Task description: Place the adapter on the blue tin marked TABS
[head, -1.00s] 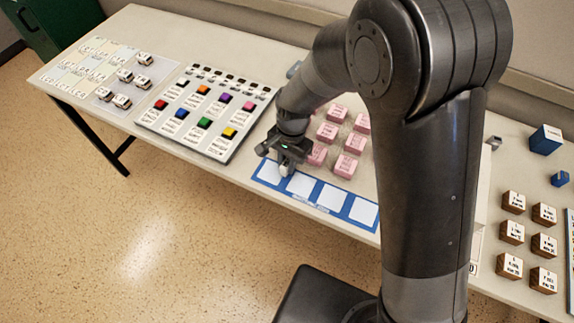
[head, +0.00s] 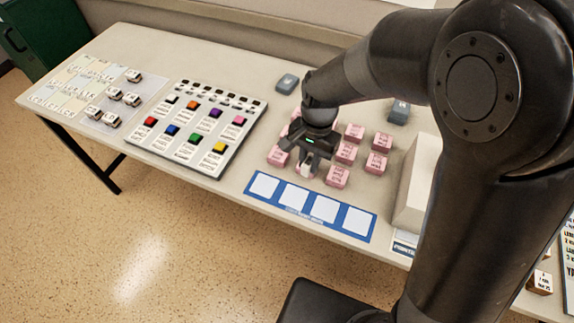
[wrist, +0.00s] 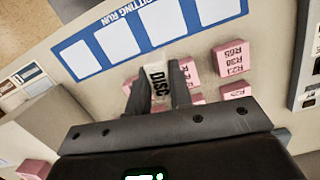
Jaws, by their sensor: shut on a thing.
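My gripper (head: 306,171) is shut on a small pale piece that looks like the adapter. It holds the piece among the pink blocks, behind the blue-bordered strip; its height above the table is hard to judge. In the wrist view the piece (wrist: 157,84) is upright between the fingers, and its label begins with DISC. Two small blue-grey boxes stand toward the back of the table, one left of my arm (head: 287,83) and one right of it (head: 400,111). Their marks are too small to read, so I cannot tell whether either is the TABS tin.
Several pink blocks (head: 379,162) surround my gripper, some hidden by it. The blue-bordered strip (head: 310,212) with white squares lies at the front edge. A panel of coloured buttons (head: 194,125) is on the left. A pale box (head: 412,187) stands right of the blocks.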

